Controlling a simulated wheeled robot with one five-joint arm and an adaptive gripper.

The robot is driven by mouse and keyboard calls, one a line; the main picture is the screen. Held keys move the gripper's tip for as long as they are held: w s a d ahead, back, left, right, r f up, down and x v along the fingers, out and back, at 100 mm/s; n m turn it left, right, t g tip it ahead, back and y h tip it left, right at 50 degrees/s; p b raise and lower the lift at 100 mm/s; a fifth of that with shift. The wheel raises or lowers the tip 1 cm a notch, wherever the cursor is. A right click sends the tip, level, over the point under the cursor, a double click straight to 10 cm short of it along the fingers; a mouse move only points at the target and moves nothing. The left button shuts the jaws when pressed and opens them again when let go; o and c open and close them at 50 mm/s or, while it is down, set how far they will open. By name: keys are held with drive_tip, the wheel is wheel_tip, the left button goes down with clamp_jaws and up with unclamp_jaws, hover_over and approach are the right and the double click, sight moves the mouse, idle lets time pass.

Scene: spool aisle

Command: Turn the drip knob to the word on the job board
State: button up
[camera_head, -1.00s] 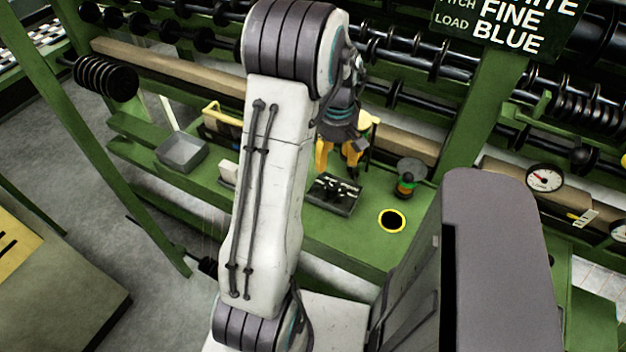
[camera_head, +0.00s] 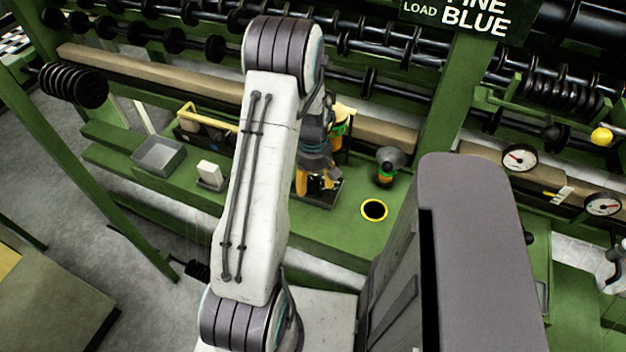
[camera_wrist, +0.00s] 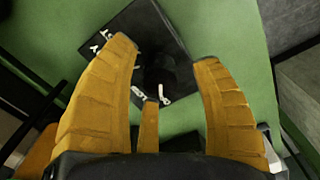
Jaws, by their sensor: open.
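The job board (camera_head: 466,14) is at the top right of the head view. Its lower lines read FINE and LOAD BLUE, and its top is cut off. The drip knob's black plate (camera_wrist: 130,25) with white lettering lies below my gripper (camera_wrist: 165,55) in the wrist view. The dark knob (camera_wrist: 172,68) sits between my open fingers, with a white mark on its near side. I cannot read the lettering or tell whether a finger touches the knob. In the head view, my gripper (camera_head: 315,186) is over the plate (camera_head: 318,198), partly hidden by my arm.
A grey tray (camera_head: 159,156), a white block (camera_head: 209,172) and a yellow handle (camera_head: 210,117) are left on the green bench (camera_head: 345,235). A yellow-ringed hole (camera_head: 374,210) and a dark-topped canister (camera_head: 387,165) are right. Gauges (camera_head: 519,158) and spool rails stand behind.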

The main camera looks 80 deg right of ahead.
drive_tip(key=shift+f, duration=0.1)
drive_tip(key=shift+c, duration=0.3)
clamp_jaws()
idle(0.4)
drive_tip(key=m+b, duration=0.2)
drive_tip(key=m, duration=0.1)
drive_tip(key=shift+f, duration=0.15)
drive_tip(key=m+b, duration=0.2)
drive_tip(key=m, duration=0.2)
drive_tip(key=shift+m, duration=0.3)
drive_tip(key=m+b, duration=0.1)
drive_tip(key=m, duration=0.3)
drive_tip(key=shift+m, duration=0.3)
drive_tip(key=shift+a+m+b, duration=0.1)
drive_tip(key=shift+m+b, duration=0.45)
drive_tip(key=shift+m, duration=1.35)
